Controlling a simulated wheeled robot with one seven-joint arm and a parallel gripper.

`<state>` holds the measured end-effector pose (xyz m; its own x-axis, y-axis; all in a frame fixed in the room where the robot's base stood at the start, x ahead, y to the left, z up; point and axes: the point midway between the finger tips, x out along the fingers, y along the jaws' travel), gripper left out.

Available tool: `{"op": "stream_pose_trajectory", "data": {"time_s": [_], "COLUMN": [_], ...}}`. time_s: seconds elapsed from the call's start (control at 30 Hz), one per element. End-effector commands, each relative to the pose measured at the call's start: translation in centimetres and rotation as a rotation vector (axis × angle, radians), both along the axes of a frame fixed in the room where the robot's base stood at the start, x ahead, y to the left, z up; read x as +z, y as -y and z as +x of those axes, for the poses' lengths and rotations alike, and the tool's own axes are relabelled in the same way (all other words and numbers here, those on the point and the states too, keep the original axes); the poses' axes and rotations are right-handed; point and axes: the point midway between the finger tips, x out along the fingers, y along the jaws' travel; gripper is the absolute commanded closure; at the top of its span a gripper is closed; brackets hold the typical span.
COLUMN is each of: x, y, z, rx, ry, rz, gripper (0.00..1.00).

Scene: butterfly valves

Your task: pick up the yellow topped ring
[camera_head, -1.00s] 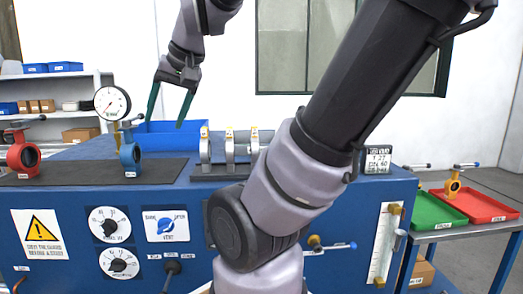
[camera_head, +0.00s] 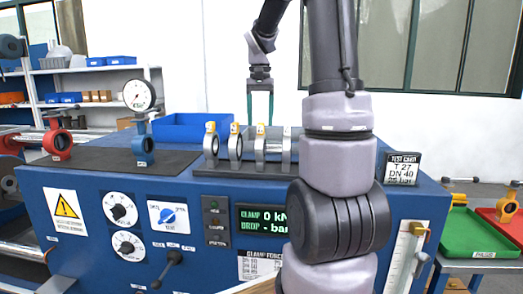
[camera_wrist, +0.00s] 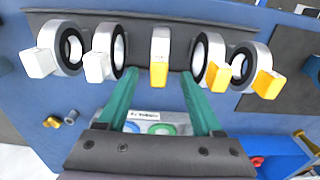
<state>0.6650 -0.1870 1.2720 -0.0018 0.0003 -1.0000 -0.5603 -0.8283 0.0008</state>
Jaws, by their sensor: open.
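Several upright grey metal rings stand in a row on a dark rack (camera_head: 235,169) on the blue bench. Three have yellow tops: one at the left (camera_head: 211,146), one beside it (camera_head: 235,147) and one further right (camera_head: 260,146) in the head view. The wrist view shows the yellow tops in the middle (camera_wrist: 159,72) and at the right (camera_wrist: 217,76) (camera_wrist: 267,84), with two white-topped rings (camera_wrist: 40,62) (camera_wrist: 97,67) at the left. My gripper (camera_head: 260,117) is open and empty, pointing down above the row. In the wrist view, the middle yellow top lies between its fingertips (camera_wrist: 160,76).
A pressure gauge (camera_head: 139,95) and blue valve (camera_head: 143,149) stand left of the rack. A blue bin (camera_head: 185,130) is behind it. A small sign (camera_head: 402,168) stands at the right. Green (camera_head: 470,235) and red (camera_head: 505,232) trays sit on a side table.

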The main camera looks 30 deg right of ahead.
Motion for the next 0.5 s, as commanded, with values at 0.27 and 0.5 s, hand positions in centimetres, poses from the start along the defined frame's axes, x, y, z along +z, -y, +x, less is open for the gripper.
{"op": "stream_pose_trajectory", "data": {"time_s": [0.27, 0.5], "x": [-2.6, -6.1], "y": [0.1, 0.4], "z": [0.0, -0.1], "rx": [0.000, 0.000], "ry": [-0.001, -0.002], "rz": [0.001, 0.001], "gripper": [0.32, 0.32]}}
